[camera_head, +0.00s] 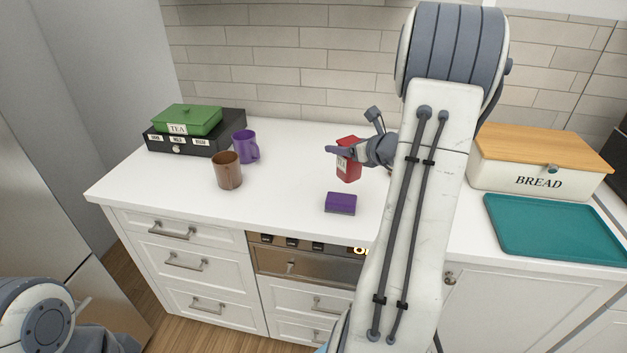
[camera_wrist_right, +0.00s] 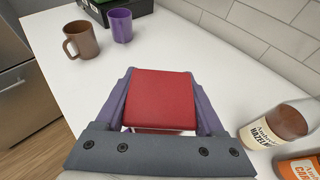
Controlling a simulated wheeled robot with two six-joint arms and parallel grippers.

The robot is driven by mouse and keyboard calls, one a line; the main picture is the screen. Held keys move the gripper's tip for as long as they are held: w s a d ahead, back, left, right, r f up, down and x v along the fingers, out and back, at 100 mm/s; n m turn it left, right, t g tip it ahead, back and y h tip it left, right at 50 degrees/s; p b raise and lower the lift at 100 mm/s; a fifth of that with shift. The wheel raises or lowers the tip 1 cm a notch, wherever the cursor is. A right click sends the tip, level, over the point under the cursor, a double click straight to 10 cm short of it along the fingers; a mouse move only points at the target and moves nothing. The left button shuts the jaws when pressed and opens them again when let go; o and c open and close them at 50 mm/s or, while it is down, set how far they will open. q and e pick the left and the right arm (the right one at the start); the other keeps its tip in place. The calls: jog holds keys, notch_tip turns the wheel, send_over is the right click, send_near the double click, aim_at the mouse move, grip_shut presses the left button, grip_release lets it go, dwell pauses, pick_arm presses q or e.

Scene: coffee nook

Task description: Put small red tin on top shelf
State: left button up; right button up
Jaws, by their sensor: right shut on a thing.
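The small red tin (camera_head: 348,163) is held by my right gripper (camera_head: 346,152) above the counter, slightly tilted in the head view. In the right wrist view the red tin (camera_wrist_right: 160,101) sits between the two fingers of my right gripper (camera_wrist_right: 160,110), which are shut on it. The lower part of my right arm covers the middle right of the head view. A grey and white part of my left arm shows at the lower left, but its gripper is out of view. No top shelf can be made out clearly.
A purple box (camera_head: 340,203) lies on the counter (camera_head: 285,180) near its front. Brown (camera_head: 227,171) and purple (camera_head: 246,147) mugs stand left, by a black drawer box with a green tea tin (camera_head: 187,119). A bread bin (camera_head: 540,168) and teal tray (camera_head: 556,229) are right. Syrup bottles (camera_wrist_right: 275,130) stand close right.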

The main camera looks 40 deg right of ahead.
jog(key=w+a+f, duration=0.1)
jog(key=w+f, duration=0.1)
jog(key=f, duration=0.1)
jog(key=w+a+f+p, duration=0.1)
jog(key=w+a+f, duration=0.1)
jog(key=w+f, duration=0.1)
jog(key=w+a+f+p, duration=0.1)
jog(key=w+f, duration=0.2)
jog(key=shift+w+a+f, duration=0.15)
jog(key=shift+a, duration=0.05)
jog(key=shift+f, duration=0.15)
jog(key=shift+f, duration=0.2)
jog(key=o, duration=1.5)
jog(key=shift+o, duration=0.2)
jog(key=shift+r, duration=0.15)
